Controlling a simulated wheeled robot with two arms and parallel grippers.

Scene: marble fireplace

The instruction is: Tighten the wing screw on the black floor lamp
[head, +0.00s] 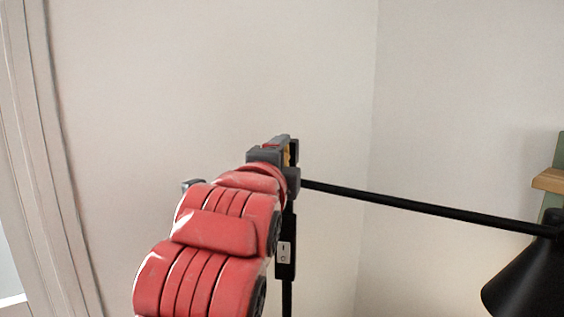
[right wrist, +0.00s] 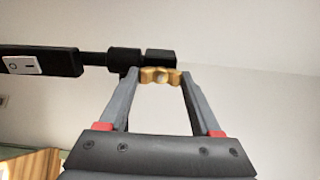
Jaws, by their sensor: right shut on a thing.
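The black floor lamp has a thin arm (head: 420,207) that runs right to a cone shade (head: 522,285). A switch box with a white rocker switch (head: 285,253) sits on its upright pole. The brass wing screw (right wrist: 160,77) is at the lamp's joint (right wrist: 124,62) in the right wrist view. My right gripper (right wrist: 161,76) has its fingers on either side of the wing screw and is shut on it. In the head view my right gripper (head: 288,157) is at the top of the pole and hides most of the screw. My left gripper is not in view.
A plain pale wall (head: 200,80) with a corner stands behind the lamp. A white moulded frame (head: 40,150) is at the left. A wooden shelf edge (head: 548,180) shows at the far right. The space above the lamp arm is clear.

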